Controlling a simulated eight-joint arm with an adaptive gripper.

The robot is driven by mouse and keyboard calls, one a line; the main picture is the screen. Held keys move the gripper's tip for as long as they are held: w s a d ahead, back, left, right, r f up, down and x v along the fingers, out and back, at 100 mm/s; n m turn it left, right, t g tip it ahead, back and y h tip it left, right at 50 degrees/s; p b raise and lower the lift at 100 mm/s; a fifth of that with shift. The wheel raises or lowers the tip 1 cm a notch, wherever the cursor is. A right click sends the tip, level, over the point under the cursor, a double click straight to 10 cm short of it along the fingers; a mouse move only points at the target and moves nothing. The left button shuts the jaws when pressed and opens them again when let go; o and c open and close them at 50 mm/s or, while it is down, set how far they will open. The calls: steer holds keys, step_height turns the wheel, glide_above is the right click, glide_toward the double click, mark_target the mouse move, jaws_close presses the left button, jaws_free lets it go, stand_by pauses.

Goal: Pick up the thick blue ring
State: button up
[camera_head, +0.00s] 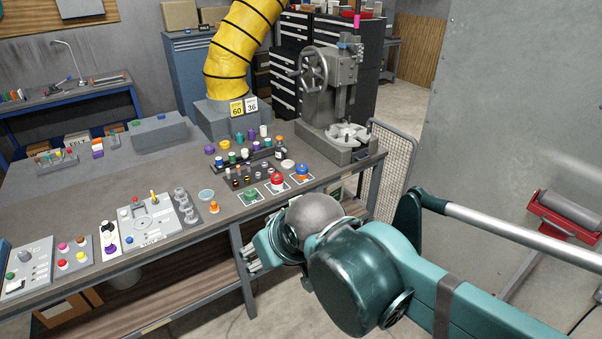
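A small thick blue round piece (302,168), which looks like the ring, sits on a white card near the right front edge of the workbench (130,190). An orange part shows with it; its hole is too small to make out. My gripper (252,258) is in front of the bench's front edge, lower in the picture and to the left of the blue piece, apart from it. Its fingers point left. Nothing can be seen held in it, and the gap between its fingers is not clear.
A red piece (277,181) and a green piece (250,194) sit on cards beside the blue one. Small jars stand in a dark rack (243,161) behind. A grey press (335,100) stands at the bench's right end. A control plate (150,222) lies at the front left.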

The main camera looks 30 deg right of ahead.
steer(key=shift+o, duration=0.3)
stand_by(0.5)
steer(key=w+d+r+m, duration=0.1)
steer(key=w+d+r, duration=0.2)
steer(key=w, duration=0.5)
steer(key=w+d+r+m, duration=0.1)
steer(key=w+d+r, duration=0.25)
steer(key=w, duration=0.35)
steer(key=w+d+f+m+g+h, duration=0.1)
steer(key=w+d, duration=0.4)
steer(key=w, duration=0.3)
steer(key=w+d+f+g+h, duration=0.1)
steer(key=w+d, duration=0.5)
steer(key=w, duration=0.3)
steer(key=w+d+f+m, duration=0.1)
steer(key=w+d+f, duration=0.9)
steer(key=d, duration=0.4)
steer(key=w+d+f+m+g+p, duration=0.1)
steer(key=w+d+f+m, duration=0.1)
steer(key=w+d+f, duration=0.9)
steer(key=shift+w+d+f, duration=0.15)
steer(key=shift+d+f, duration=0.75)
steer(key=shift+d, duration=0.45)
steer(key=shift+f, duration=0.1)
